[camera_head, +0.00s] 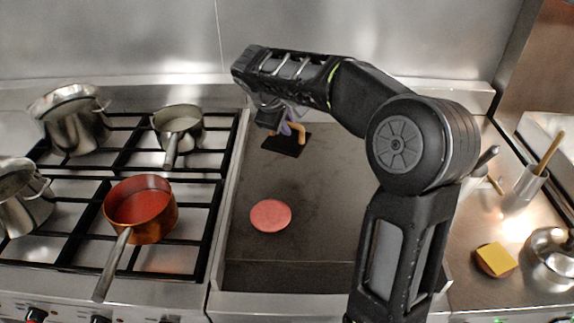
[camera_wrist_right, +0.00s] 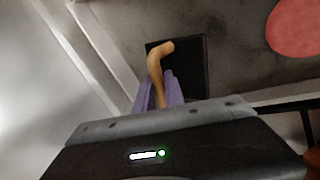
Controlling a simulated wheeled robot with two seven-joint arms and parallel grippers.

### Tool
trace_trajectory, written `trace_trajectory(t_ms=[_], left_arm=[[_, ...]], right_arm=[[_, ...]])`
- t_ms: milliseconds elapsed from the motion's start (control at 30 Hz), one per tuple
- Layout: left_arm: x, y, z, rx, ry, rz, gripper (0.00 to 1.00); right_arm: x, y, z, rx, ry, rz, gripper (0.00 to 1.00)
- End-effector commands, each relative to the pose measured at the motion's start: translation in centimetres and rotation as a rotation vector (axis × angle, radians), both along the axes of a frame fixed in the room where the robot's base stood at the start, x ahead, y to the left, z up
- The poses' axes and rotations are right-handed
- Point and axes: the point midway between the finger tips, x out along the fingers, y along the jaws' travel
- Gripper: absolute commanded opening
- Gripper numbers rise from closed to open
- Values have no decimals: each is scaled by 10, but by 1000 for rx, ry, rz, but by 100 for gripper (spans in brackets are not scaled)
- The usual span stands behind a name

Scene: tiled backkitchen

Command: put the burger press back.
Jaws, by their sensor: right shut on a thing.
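The burger press has a dark square plate (camera_head: 287,145) and a tan wooden handle (camera_head: 301,131). It is at the back left of the flat griddle (camera_head: 320,200). My right gripper (camera_head: 285,127) reaches it from above and is shut on the press handle. In the right wrist view the purple fingers (camera_wrist_right: 158,92) stand on both sides of the handle (camera_wrist_right: 157,65), with the dark plate (camera_wrist_right: 190,52) beyond. Whether the plate touches the griddle I cannot tell. A round pink patty (camera_head: 270,215) lies on the griddle, apart from the press. My left gripper is not in view.
A stove with a copper pan (camera_head: 140,205), a small saucepan (camera_head: 178,128) and steel pots (camera_head: 72,117) is to the left. A bun with cheese (camera_head: 495,259) and a steel utensil holder (camera_head: 530,181) are on the right counter. The griddle's front is clear.

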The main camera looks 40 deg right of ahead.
Motion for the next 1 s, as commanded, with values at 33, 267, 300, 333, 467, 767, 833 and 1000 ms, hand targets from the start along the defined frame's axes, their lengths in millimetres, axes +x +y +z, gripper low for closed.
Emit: trace_trajectory(t_ms=[33,267,300,333,467,767,833,1000], left_arm=[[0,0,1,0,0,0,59],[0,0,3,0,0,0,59],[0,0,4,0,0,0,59],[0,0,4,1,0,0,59],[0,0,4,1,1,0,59],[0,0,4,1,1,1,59],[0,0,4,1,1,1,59],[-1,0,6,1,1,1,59]], right_arm=[[0,-1,-3,-2,0,1,0],[0,-1,-39,-2,3,1,0],[0,-1,-45,-2,1,0,0],[0,-1,-49,-1,0,1,0],[1,-1,-56,-3,-3,0,0],[1,-1,-58,-3,-4,0,0],[0,0,-63,-1,-2,1,0],[0,-1,-84,-2,1,-1,0]])
